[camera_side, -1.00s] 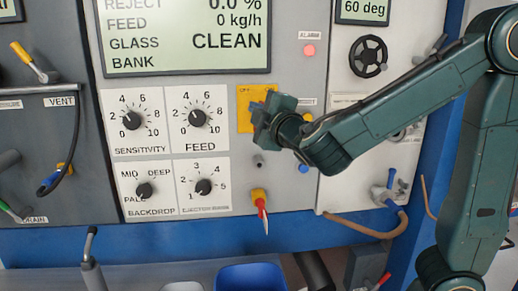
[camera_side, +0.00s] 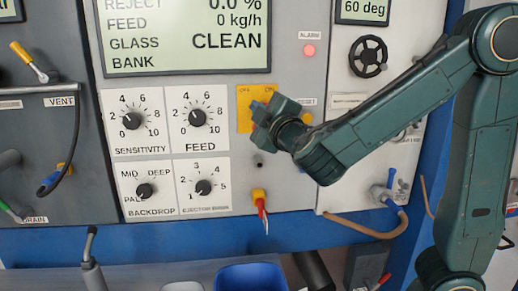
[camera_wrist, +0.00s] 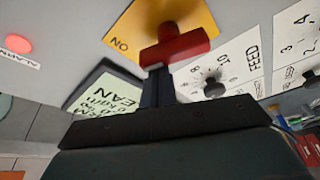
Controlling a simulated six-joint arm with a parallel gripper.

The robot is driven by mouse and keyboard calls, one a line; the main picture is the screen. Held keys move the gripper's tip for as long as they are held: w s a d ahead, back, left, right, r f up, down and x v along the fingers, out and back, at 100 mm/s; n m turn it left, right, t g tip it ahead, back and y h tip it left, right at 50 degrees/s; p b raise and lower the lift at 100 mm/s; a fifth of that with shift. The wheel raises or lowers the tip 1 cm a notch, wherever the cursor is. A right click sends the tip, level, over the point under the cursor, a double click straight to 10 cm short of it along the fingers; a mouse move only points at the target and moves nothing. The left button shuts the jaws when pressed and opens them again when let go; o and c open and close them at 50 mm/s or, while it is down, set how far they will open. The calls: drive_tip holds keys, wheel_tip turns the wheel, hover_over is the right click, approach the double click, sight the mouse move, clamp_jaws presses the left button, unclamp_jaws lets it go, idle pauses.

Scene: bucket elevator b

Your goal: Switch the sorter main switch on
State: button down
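The main switch has a yellow plate (camera_side: 243,118) marked OFF on the left and ON on the right in the side view. My gripper (camera_side: 258,108) is at the plate in the side view and hides the handle there. In the wrist view its dark blue fingers (camera_wrist: 158,88) are close together, with their tips at the left part of the red handle. Whether they touch it cannot be told.
The FEED dial (camera_side: 197,118) is left of the switch. A lit red alarm lamp (camera_side: 309,50) is above right, and a black handwheel (camera_side: 368,57) is farther right. A yellow-and-red lever (camera_side: 260,200) is below. A blue bin (camera_side: 250,278) stands below the panel.

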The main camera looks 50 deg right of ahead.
drive_tip(key=shift+s+d+m+h, duration=0.2)
drive_tip(key=shift+d+m+h, duration=0.1)
drive_tip(key=shift+m, duration=0.4)
drive_tip(key=shift+s+d+m, duration=0.1)
drive_tip(key=shift+s+m, duration=0.05)
drive_tip(key=shift+m, duration=0.45)
drive_tip(key=shift+r, duration=0.15)
idle(0.3)
wheel_tip(320, 180, up, 20)
drive_tip(key=shift+f, duration=0.1)
idle(0.9)
